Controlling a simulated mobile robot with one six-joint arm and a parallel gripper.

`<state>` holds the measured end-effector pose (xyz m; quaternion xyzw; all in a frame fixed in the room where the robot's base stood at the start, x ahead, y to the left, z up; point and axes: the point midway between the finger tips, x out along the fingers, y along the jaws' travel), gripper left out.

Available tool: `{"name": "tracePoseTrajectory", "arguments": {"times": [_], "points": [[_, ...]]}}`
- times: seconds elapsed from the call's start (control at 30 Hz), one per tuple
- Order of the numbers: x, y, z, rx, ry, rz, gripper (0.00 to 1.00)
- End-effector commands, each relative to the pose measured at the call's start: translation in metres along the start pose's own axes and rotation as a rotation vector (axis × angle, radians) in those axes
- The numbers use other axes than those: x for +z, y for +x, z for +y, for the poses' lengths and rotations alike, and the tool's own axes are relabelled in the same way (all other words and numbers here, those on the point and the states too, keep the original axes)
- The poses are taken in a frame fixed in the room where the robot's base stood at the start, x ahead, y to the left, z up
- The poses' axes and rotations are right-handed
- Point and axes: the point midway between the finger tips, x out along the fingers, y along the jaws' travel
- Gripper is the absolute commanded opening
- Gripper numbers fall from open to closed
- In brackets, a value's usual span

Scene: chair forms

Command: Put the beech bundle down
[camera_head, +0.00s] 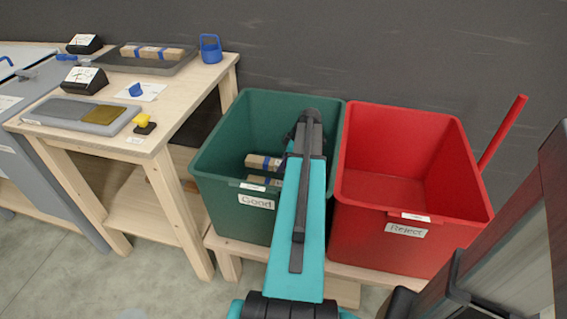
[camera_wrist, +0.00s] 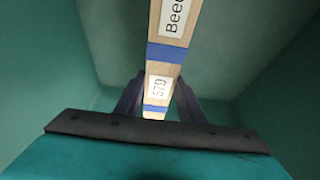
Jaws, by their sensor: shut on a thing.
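The beech bundle (camera_wrist: 165,65) is a pale wood length with blue bands, a label reading "Beec" and one reading "579". In the wrist view my gripper (camera_wrist: 157,100) is shut on it, one finger on each side, with green walls around. In the head view my arm reaches down into the green bin (camera_head: 257,227) labelled "Good", and my gripper is hidden there. Pale wood with blue bands (camera_head: 262,162) shows inside this bin, left of my arm. I cannot tell which part of it is the held bundle, or whether the held bundle touches the floor.
A red bin (camera_head: 410,250) labelled "Reject" stands close on the right and looks empty. A wooden table (camera_head: 187,103) on the left bears a dark tray (camera_head: 115,62) with wood bundles, a grey board (camera_head: 60,112) and small items. The green bin's walls surround my gripper.

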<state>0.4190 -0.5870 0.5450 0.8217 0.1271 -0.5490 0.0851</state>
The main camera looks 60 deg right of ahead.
Motion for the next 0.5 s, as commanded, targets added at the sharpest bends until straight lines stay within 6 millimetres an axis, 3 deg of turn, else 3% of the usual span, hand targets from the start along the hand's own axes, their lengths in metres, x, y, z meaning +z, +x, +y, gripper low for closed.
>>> {"name": "tracePoseTrajectory", "arguments": {"times": [0.13, 0.17, 0.23, 0.27, 0.5], "points": [[0.0001, 0.0004, 0.0002, 0.001, 0.000, 0.001, 0.00], [0.0005, 0.0008, 0.0001, 0.000, 0.000, 0.000, 0.39], [0.0005, 0.0008, 0.0000, 0.000, 0.000, 0.000, 0.51], [0.0005, 0.0008, 0.0000, 0.000, 0.000, 0.000, 0.54], [0.0006, 0.0008, 0.0000, 0.000, 0.001, 0.000, 0.54]]}}
